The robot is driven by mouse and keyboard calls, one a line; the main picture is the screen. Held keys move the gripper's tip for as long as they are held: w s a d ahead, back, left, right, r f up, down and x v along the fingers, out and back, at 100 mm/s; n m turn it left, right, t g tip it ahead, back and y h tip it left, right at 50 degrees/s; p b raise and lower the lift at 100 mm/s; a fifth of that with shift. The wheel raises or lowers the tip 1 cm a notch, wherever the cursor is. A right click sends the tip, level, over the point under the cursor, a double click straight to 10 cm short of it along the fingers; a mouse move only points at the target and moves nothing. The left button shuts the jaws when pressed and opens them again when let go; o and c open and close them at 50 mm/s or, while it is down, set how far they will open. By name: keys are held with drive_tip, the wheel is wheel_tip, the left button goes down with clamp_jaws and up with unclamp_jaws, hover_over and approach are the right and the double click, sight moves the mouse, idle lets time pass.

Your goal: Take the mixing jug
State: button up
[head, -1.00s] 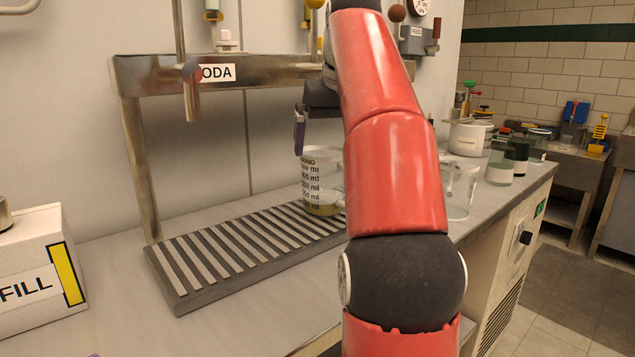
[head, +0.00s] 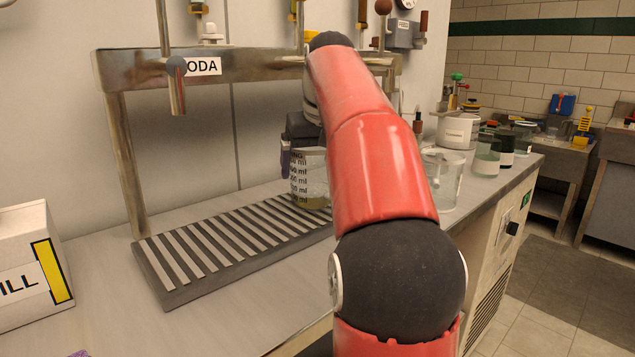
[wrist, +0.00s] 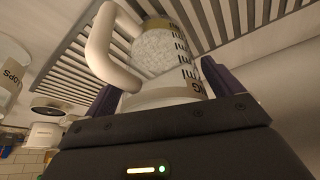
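The mixing jug (head: 308,180) is a clear beaker with printed ml marks and some yellowish contents at the bottom. It stands upright on the slatted drip tray (head: 160,284), partly hidden by my red arm. In the wrist view, the jug (wrist: 165,55) lies between the two purple fingers of my gripper (wrist: 160,78), with its pale handle toward the left. My gripper (head: 302,160) is around the jug's upper part in the head view; only its left finger shows there. The fingers look open, one on each side; contact cannot be made out clearly.
A metal tap rail (head: 120,68) with a "SODA" sign spans above the tray. A second clear jug (head: 443,180) stands right of my arm. A white box (head: 25,265) is at left. Several jars and a white pot (head: 458,132) stand farther right. The counter front is clear.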

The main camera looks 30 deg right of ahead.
drive_tip(key=c, duration=0.9)
drive_tip(key=shift+c, duration=0.2)
drive_tip(key=shift+r, duration=0.2)
drive_tip(key=shift+s+r, duration=0.1)
drive_tip(key=shift+s, duration=0.05)
drive_tip(key=s+a+b, duration=0.2)
drive_tip(key=s, duration=0.6)
drive_tip(key=s+a+b, duration=0.1)
drive_tip(key=s+a, duration=0.1)
drive_tip(key=s, duration=0.7)
drive_tip(key=shift+a+b, duration=0.25)
drive_tip(key=shift+b, duration=0.1)
drive_tip(key=o, duration=0.6)
drive_tip(key=c, duration=0.7)
